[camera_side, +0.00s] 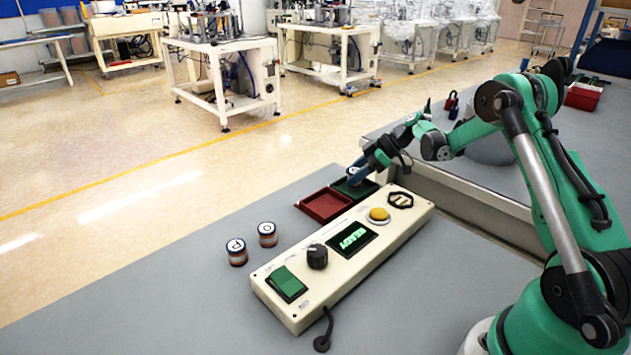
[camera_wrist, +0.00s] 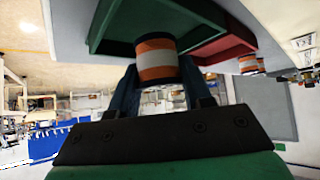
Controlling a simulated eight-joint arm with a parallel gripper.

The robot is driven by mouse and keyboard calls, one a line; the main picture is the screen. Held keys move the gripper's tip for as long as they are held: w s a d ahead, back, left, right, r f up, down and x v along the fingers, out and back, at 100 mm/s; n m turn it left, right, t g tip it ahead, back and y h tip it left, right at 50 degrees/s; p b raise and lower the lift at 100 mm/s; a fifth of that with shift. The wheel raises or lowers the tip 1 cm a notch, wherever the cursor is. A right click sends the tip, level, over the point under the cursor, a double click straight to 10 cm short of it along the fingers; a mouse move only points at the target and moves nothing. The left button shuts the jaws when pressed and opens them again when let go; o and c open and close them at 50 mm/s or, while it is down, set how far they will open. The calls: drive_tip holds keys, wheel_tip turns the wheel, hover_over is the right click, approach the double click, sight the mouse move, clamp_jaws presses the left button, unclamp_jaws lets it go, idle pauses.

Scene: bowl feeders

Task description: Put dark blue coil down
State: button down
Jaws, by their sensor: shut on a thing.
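The held coil (camera_wrist: 156,61) has orange and white bands with dark blue edges. My gripper (camera_wrist: 160,80) is shut on it, one finger on each side. In the side view my gripper (camera_side: 364,172) is at the green tray (camera_side: 341,188), and the coil (camera_side: 353,171) shows only partly behind the fingers. The green tray (camera_wrist: 100,28) also shows close to the coil's far end in the wrist view. I cannot tell whether the coil touches its floor. Two more coils, a nearer one (camera_side: 237,254) and a farther one (camera_side: 267,236), stand upright on the grey table.
A red tray (camera_side: 325,206) adjoins the green one and looks empty. A cream control box (camera_side: 340,262) with a lit display, knob and buttons lies close beside the trays. The grey table (camera_side: 170,290) is clear at the front left.

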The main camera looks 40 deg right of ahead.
drive_tip(key=shift+f, duration=0.7)
drive_tip(key=c, duration=0.7)
unclamp_jaws()
drive_tip(key=shift+f, duration=0.1)
drive_tip(key=shift+o, duration=0.2)
drive_tip(key=v, duration=1.2)
drive_tip(key=s+a+r+m+g+h, duration=0.1)
drive_tip(key=a+r+m+h, duration=0.15)
drive_tip(key=a, duration=0.45)
drive_tip(key=s+a+r+m+g+h, duration=0.1)
drive_tip(key=a+r+m, duration=0.15)
drive_tip(key=a, duration=0.55)
drive_tip(key=s+a+m+t+h, duration=0.2)
drive_tip(key=s+a+m+h, duration=0.1)
drive_tip(key=s+a, duration=0.4)
drive_tip(key=shift+s+a+f+m+t, duration=0.4)
drive_tip(key=shift+a+m, duration=0.1)
drive_tip(key=shift+a, duration=0.25)
